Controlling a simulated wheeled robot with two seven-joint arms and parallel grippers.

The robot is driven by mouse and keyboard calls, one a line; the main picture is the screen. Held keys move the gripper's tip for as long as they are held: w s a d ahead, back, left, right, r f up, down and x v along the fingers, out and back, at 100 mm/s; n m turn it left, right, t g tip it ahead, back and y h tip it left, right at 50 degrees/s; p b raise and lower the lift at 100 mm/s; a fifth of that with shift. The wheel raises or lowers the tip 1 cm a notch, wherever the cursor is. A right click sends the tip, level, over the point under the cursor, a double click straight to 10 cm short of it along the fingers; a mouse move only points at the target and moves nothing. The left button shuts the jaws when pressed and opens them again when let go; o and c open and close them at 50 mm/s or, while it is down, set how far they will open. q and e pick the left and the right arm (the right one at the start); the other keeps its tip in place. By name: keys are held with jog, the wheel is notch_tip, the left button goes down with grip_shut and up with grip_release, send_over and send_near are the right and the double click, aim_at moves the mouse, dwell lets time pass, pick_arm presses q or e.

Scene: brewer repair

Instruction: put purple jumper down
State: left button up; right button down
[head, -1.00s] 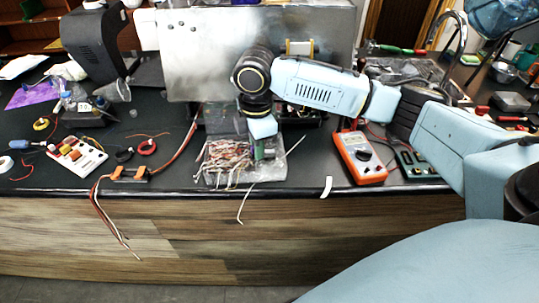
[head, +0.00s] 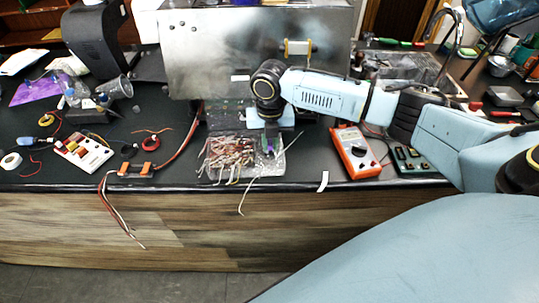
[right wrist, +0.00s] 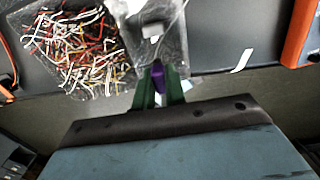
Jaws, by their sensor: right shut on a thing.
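The purple jumper (right wrist: 158,76) shows between the green fingers of my right gripper (right wrist: 159,84) in the right wrist view. The gripper is shut on it. In the head view the right gripper (head: 269,141) points down over the right part of a clear bag of wire pieces (head: 228,157), near the bench's front edge, and the jumper is a small purple spot (head: 270,146). I cannot tell whether the jumper touches the bag. My left gripper is not in view.
An orange multimeter (head: 355,152) and a green board (head: 414,160) lie to the right. A large metal panel (head: 220,60) stands behind the gripper. A white strip (head: 323,181) lies at the bench's front edge. A terminal block with wires (head: 136,171) lies left.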

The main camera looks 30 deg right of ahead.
aim_at(270, 165)
jog(key=shift+f, duration=3.15)
jog(key=shift+f, duration=0.1)
jog(key=c, duration=1.5)
grip_release()
jog(key=shift+o, duration=0.2)
notch_tip(270, 165, up, 12)
jog(key=shift+r, duration=0.15)
